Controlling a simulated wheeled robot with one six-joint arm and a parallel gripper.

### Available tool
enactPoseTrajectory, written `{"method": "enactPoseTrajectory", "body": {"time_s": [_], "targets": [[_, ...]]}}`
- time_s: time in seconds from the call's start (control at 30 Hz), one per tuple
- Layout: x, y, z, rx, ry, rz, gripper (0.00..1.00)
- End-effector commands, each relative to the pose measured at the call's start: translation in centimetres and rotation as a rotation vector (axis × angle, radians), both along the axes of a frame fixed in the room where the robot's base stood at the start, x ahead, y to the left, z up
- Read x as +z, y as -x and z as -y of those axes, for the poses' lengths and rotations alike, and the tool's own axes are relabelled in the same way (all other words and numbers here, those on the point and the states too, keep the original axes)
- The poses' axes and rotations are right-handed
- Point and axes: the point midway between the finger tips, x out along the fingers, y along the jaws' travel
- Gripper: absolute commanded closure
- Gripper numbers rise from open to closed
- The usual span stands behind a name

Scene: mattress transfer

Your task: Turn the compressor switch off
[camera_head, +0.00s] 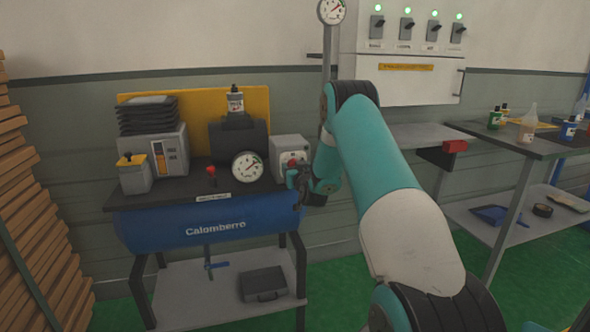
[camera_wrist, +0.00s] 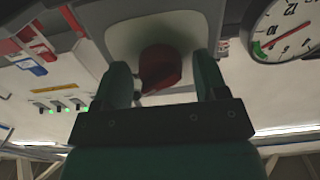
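The compressor (camera_head: 205,225) is a blue tank marked "Calomberro" with a dark top. A grey switch box (camera_head: 288,146) stands at the right end of its top, and its red switch (camera_head: 292,163) faces me, partly covered by my gripper. In the wrist view the red switch (camera_wrist: 160,68) sits between the two green fingers of my gripper (camera_wrist: 162,78). The fingers are apart, with a gap visible on each side of the switch. I cannot tell whether either finger touches it. In the head view my gripper (camera_head: 296,180) is just in front of the box.
A round gauge (camera_head: 247,167) stands left of the switch box and shows close by in the wrist view (camera_wrist: 285,30). A small red valve knob (camera_head: 211,170) is further left. A wall panel (camera_head: 410,50) has several green-lit switches. A bench (camera_head: 500,145) with bottles stands right.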

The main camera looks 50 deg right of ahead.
Motion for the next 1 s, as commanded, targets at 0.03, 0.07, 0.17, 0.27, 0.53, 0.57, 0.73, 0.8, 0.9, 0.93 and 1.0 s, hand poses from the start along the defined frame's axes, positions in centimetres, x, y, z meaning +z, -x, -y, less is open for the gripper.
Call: {"method": "enactPoseTrajectory", "body": {"time_s": [0.03,0.07,0.17,0.27,0.53,0.57,0.73,0.8,0.9,0.93,1.0], "targets": [[0.02,0.01,-0.01,0.0,0.0,0.0,0.46],[0.02,0.01,-0.01,0.0,0.0,0.0,0.53],[0.03,0.01,-0.02,0.0,0.0,0.0,0.76],[0.03,0.0,-0.32,0.001,-0.001,0.001,0.78],[-0.19,-0.08,-0.14,0.003,0.037,-0.019,0.78],[-0.23,-0.07,-0.13,0.002,0.047,-0.025,0.78],[-0.51,-0.06,-0.07,0.002,0.132,-0.076,0.78],[-0.56,-0.07,-0.06,0.002,0.18,-0.105,0.78],[-0.63,-0.05,-0.03,0.001,0.257,-0.151,0.78],[-0.63,-0.04,-0.03,0.002,0.281,-0.165,0.78],[-0.63,-0.04,-0.03,0.001,0.338,-0.199,0.78]]}}
